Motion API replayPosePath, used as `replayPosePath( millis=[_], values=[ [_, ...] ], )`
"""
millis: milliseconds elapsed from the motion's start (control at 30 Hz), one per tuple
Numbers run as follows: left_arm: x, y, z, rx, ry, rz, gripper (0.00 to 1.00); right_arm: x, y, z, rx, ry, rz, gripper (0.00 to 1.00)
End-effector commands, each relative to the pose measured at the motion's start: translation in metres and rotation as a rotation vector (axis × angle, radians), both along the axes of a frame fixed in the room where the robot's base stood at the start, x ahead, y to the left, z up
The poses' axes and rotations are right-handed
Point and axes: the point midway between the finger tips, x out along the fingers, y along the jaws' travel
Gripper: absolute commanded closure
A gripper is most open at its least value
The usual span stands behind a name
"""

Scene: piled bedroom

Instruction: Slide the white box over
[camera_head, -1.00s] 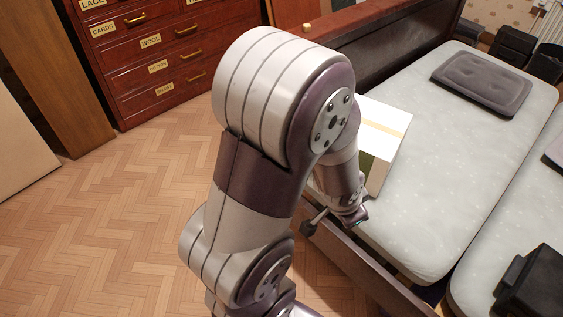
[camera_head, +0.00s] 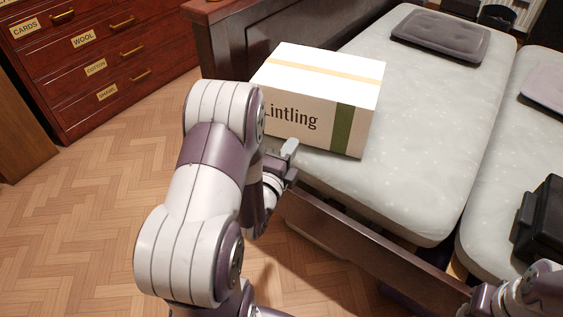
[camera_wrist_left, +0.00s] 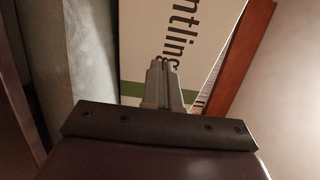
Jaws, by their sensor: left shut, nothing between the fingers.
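The white box (camera_head: 330,85) sits on the near left corner of the left mattress in the head view. It has "Lintling" lettering, a dark green stripe and a tan tape strip on top. My left gripper (camera_head: 289,150) is shut and empty, at the low front of the box's lettered face. In the left wrist view the shut fingers (camera_wrist_left: 162,75) point at that lettered face (camera_wrist_left: 190,40); I cannot tell whether they touch it. Part of my right arm shows at the lower right corner of the head view; its fingers are not visible.
The left mattress (camera_head: 420,130) is clear to the right of the box, up to a grey cushion (camera_head: 440,35). A wooden bed rail (camera_head: 370,245) runs along its near side. A black case (camera_head: 543,220) lies on the right mattress. Drawers (camera_head: 90,60) stand at the far left.

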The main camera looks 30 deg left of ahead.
Motion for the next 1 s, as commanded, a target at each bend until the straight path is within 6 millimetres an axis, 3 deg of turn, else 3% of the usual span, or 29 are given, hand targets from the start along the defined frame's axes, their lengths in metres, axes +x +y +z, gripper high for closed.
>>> replayPosePath(
  millis=[100,300,767,1000],
  values=[
    [0.023,0.003,0.0,-0.001,-0.001,-0.001,1.0,0.0,0.0,-0.001,0.0,0.0,0.0,0.57],
    [0.048,0.007,-0.001,-0.001,0.0,0.0,1.0,0.0,0.0,-0.003,0.0,0.0,0.0,0.57],
    [0.056,0.008,0.0,-0.001,0.0,0.0,1.0,0.0,0.0,-0.003,0.0,0.0,0.0,0.57],
    [0.082,0.012,-0.001,-0.001,-0.001,-0.002,1.0,0.0,0.0,-0.008,0.0,0.0,0.0,0.57]
  ],
)
